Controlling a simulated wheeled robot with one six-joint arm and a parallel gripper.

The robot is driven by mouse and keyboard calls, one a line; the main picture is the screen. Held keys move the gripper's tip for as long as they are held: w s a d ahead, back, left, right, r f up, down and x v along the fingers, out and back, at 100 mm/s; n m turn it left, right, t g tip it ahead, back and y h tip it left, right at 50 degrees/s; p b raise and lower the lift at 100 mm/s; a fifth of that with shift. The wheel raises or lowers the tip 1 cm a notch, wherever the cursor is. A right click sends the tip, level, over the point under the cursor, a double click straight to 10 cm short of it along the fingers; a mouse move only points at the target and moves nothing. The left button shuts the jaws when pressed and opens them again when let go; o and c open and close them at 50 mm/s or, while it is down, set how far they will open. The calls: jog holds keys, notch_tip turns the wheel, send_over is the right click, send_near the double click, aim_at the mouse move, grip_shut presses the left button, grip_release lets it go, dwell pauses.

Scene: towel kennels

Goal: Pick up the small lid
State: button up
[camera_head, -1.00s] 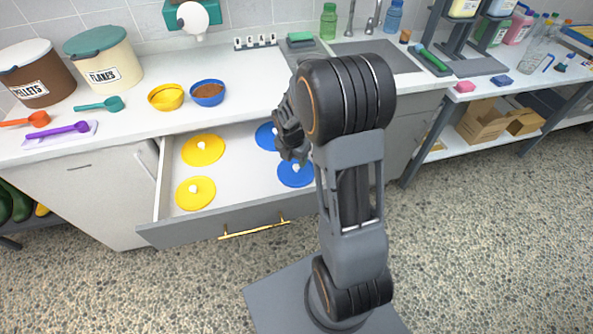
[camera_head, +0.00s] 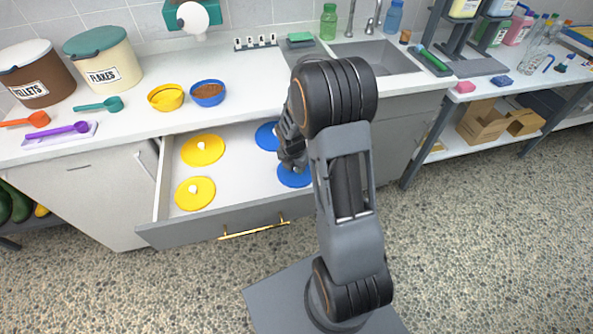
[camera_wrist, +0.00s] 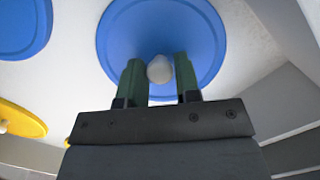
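My gripper (camera_wrist: 160,62) has its two green fingers on either side of the white knob (camera_wrist: 159,69) of a blue lid (camera_wrist: 160,28). The fingers are close to the knob; whether they grip it is unclear. In the head view this near blue lid (camera_head: 294,179) is in the open drawer, partly hidden by my gripper (camera_head: 291,162). A second blue lid (camera_head: 266,137) lies behind it, also partly hidden. Two yellow lids with white knobs lie at the left, the far one (camera_head: 203,150) looking larger than the near one (camera_head: 195,194).
The open drawer (camera_head: 215,225) has a grey front and a gold handle (camera_head: 254,230). The counter above holds a yellow bowl (camera_head: 166,97), a blue bowl (camera_head: 208,93) with brown contents, scoops and two labelled tubs. A sink (camera_head: 380,62) is behind my arm.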

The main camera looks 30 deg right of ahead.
jog(key=c, duration=0.5)
jog(key=shift+r, duration=0.15)
